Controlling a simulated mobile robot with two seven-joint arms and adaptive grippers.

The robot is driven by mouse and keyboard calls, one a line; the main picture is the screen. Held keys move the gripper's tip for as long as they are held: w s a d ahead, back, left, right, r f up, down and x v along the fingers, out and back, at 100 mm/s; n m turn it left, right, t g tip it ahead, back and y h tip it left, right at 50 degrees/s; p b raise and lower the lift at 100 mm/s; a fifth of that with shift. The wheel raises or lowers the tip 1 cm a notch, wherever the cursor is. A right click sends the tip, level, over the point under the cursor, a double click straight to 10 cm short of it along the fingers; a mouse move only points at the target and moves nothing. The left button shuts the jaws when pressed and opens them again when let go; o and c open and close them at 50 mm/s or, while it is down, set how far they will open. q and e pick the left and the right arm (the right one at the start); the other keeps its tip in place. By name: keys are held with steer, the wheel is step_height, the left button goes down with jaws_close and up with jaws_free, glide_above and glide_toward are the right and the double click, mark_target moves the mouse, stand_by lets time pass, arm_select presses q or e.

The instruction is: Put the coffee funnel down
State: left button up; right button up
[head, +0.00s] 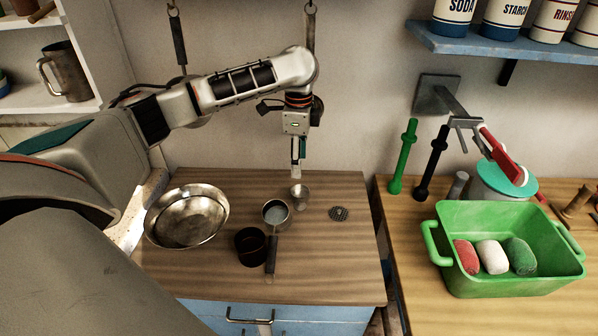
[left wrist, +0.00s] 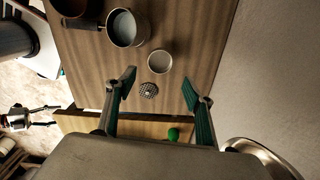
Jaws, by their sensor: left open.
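The coffee funnel, which I take to be the small silver cup (head: 299,197), stands on the wooden counter (head: 325,265) right of a metal pot. It also shows in the left wrist view (left wrist: 159,62), where its round mouth faces the camera. My left gripper (head: 297,168) is just above the funnel, pointing down. In the left wrist view its two fingers (left wrist: 158,84) are spread wide and nothing is held between them; the funnel appears beyond the tips. A small pale and dark shape at the left edge of the wrist view looks like my right gripper (left wrist: 38,116).
Close by are the metal pot (head: 276,212) with a dark handle, a black cup (head: 250,246), a perforated disc (head: 339,214) and nested metal bowls (head: 166,218). A green tub (head: 510,283) stands on the right counter. The counter's front right is clear.

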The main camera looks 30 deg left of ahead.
arm_select(q)
step_height(320, 180, up, 2)
steer(key=shift+r, duration=0.15)
arm_select(e)
steer(key=shift+s+d+f, duration=0.1)
steer(key=shift+s+f, duration=0.2)
steer(key=shift+f, duration=0.05)
steer(key=shift+r, duration=0.15)
arm_select(q)
steer(key=shift+s, duration=0.1)
